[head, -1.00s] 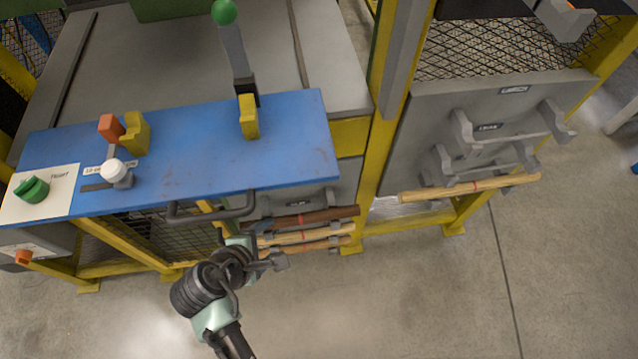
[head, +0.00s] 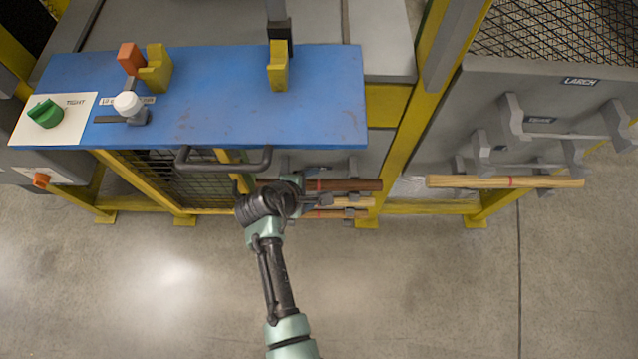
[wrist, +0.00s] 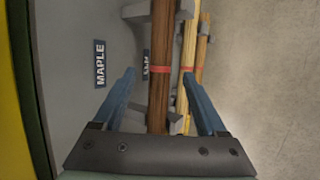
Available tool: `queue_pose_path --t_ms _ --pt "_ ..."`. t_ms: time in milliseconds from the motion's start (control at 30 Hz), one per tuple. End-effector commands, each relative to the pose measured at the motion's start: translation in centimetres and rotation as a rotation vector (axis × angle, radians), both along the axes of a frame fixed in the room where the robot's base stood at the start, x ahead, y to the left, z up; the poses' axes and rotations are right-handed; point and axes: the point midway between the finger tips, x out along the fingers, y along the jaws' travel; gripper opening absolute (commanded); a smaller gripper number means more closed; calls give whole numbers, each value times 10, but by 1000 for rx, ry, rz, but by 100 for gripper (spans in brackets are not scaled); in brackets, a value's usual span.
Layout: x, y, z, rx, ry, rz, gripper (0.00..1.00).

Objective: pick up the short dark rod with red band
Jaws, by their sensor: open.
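The dark brown rod with a red band (head: 350,185) lies level on the rack under the blue worktop, above two lighter rods. My gripper (wrist: 157,78) is open and empty. One finger is left of the dark rod; the other is right of it and overlaps the pale rod in the picture. I cannot tell how deep the fingers reach around the rod.
A pale rod (wrist: 189,45) and a brown rod (wrist: 203,50) hang close beside the dark one. A MAPLE label (wrist: 100,63) is on the grey panel. The blue worktop (head: 220,110) and its handle (head: 225,165) are close above my arm. Another pale rod (head: 470,182) rests on the right rack.

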Motion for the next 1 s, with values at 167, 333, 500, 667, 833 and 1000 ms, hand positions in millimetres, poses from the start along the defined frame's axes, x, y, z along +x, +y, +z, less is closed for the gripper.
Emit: queue_pose_path --t_ms 167,333,500,667,833,1000 --pt "9 -7 -17 -1 1 -1 74" --pt "11 -8 -18 0 0 1 74" --pt "10 -8 -17 0 0 1 60" --pt "10 -8 -17 0 0 1 31" --pt "10 -8 -17 0 0 0 1" --pt "11 -7 -17 0 -1 0 0"
